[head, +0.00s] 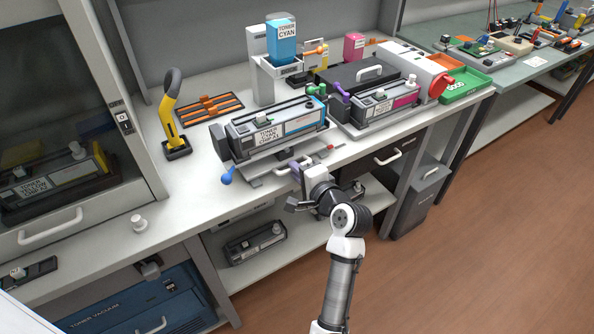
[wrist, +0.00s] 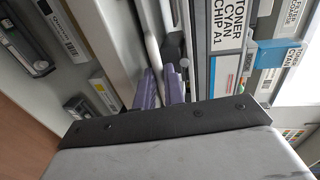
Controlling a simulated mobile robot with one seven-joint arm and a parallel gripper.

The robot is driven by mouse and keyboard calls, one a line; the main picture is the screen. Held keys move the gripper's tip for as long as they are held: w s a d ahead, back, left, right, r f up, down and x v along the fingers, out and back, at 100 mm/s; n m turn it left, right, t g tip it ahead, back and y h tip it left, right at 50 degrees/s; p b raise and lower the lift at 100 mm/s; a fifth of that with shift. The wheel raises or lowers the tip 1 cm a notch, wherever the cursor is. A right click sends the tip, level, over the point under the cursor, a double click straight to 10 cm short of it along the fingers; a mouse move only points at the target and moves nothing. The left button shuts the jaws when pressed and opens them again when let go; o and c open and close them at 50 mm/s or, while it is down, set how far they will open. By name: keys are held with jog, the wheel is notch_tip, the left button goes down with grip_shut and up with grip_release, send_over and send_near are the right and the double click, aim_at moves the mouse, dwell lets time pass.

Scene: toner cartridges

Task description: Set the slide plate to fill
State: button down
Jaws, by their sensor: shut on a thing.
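The slide plate (head: 256,176) is a grey metal plate at the bench's front edge, under a long dark cartridge (head: 283,119) labelled "TONER CYAN CHIP A1". A pale bar handle (head: 281,170) shows at its front; the same handle (wrist: 152,38) is a white bar in the wrist view. My gripper (head: 299,165) has purple fingertips and is at this handle. In the wrist view my gripper (wrist: 161,88) is shut on the handle, with a finger on either side. The fingers hide part of the handle. I see no readable fill mark.
A blue "TONER CYAN" bottle (head: 282,42) stands in a white holder behind the cartridge. A blue ball knob (head: 227,178) is at the left front. A magenta cartridge (head: 385,106) is at the right. A yellow-handled tool (head: 172,118) stands at the left. A shelf (head: 285,245) lies below the bench.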

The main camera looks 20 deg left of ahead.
aim_at(285, 158)
jog(key=x, duration=0.2)
jog(key=r+x, duration=0.1)
jog(key=x, duration=0.1)
jog(key=shift+w+a+f+p, duration=0.1)
jog(key=shift+w+a+p, duration=0.2)
jog(key=shift+a+p, duration=0.05)
jog(key=c, duration=1.8)
grip_release()
jog(key=shift+o, duration=0.2)
jog(key=shift+d, duration=0.1)
jog(key=b+v, duration=0.2)
jog(key=v, duration=1.1)
jog(key=shift+s+d+b, duration=0.25)
jog(key=shift+s+b, duration=0.05)
jog(key=shift+b, duration=0.1)
